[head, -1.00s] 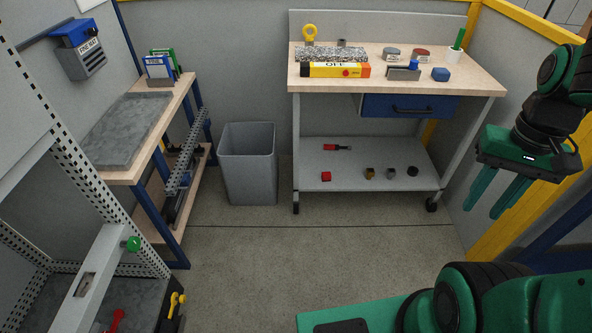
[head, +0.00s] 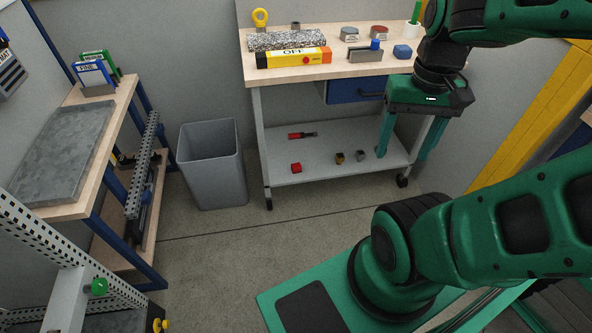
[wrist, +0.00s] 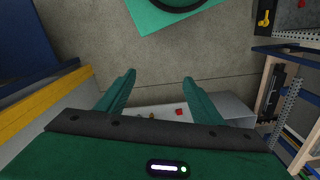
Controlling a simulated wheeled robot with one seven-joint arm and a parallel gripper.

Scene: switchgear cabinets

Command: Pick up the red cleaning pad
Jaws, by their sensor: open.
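A small red pad with a greyish top (head: 379,30) lies on the wooden top of the workbench (head: 290,76), towards its back right. A similar grey pad (head: 349,34) lies to its left. My gripper (head: 406,152) is open and empty, fingers pointing down, in front of the bench's right side and below its top in the picture. It hides part of the bench's right end and lower shelf. In the wrist view its two fingers (wrist: 159,78) are spread with nothing between them. The red pad cannot be made out in the wrist view.
A red cube (head: 296,167) lies on the lower shelf. A grey bin (head: 212,165) stands left of the bench. Floor in front is clear.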

